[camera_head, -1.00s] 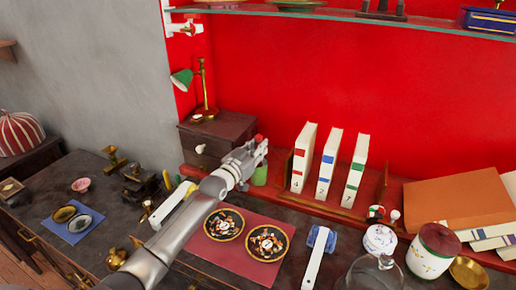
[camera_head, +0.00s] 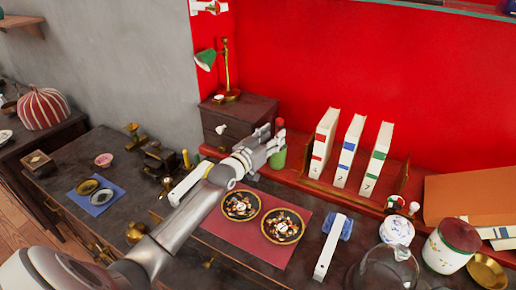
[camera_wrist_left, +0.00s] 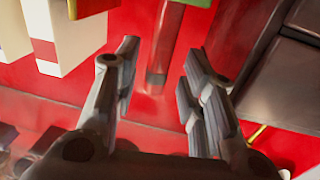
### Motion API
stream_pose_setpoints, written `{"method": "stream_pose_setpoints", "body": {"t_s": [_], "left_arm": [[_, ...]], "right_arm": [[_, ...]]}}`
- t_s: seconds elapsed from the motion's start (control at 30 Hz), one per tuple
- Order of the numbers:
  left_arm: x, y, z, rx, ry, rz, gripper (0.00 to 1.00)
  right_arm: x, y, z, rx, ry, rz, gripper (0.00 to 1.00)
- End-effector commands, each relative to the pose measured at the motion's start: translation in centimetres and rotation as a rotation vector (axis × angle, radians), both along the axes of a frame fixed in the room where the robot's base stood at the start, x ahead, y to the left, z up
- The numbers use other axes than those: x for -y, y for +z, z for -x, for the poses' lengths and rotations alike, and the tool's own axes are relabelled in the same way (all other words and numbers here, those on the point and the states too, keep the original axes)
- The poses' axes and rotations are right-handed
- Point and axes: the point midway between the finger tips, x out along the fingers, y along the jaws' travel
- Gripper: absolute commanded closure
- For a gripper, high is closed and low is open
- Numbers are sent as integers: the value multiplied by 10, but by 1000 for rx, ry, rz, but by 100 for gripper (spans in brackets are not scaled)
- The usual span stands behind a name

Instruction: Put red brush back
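The red brush (camera_head: 280,123) stands upright in the green cup (camera_head: 278,158) on the red shelf, its red end up. In the left wrist view the brush (camera_wrist_left: 160,55) appears upside down, running down from the green cup (camera_wrist_left: 192,3). My left gripper (camera_head: 275,142) is beside the brush, just above the cup. In the left wrist view its two fingers (camera_wrist_left: 160,65) are apart, with the brush showing beyond the gap between them and no finger seen pressing on it. Part of the cup is hidden behind the fingers in the head view. My right gripper is not in view.
A dark drawer box (camera_head: 238,115) stands left of the cup. Several white books (camera_head: 347,152) stand close on its right. A red mat (camera_head: 250,240) with two round dishes lies in front. A glass vessel (camera_head: 388,268) and a white lidded jar (camera_head: 450,247) are at front right.

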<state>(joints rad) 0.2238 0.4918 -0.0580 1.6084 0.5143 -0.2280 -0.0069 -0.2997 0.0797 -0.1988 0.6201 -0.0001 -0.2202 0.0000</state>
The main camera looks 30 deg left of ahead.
Motion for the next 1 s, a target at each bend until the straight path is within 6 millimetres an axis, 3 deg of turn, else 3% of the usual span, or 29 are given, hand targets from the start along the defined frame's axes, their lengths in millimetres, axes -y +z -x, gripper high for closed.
{"method": "stream_pose_setpoints", "body": {"t_s": [0.3,0.5,1.0], "left_arm": [[-4,-1,52,-1,0,-2,62],[-5,-1,73,-1,0,-1,62],[-6,0,81,0,0,-1,62]], "right_arm": [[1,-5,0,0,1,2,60],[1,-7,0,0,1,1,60],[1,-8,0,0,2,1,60]]}}
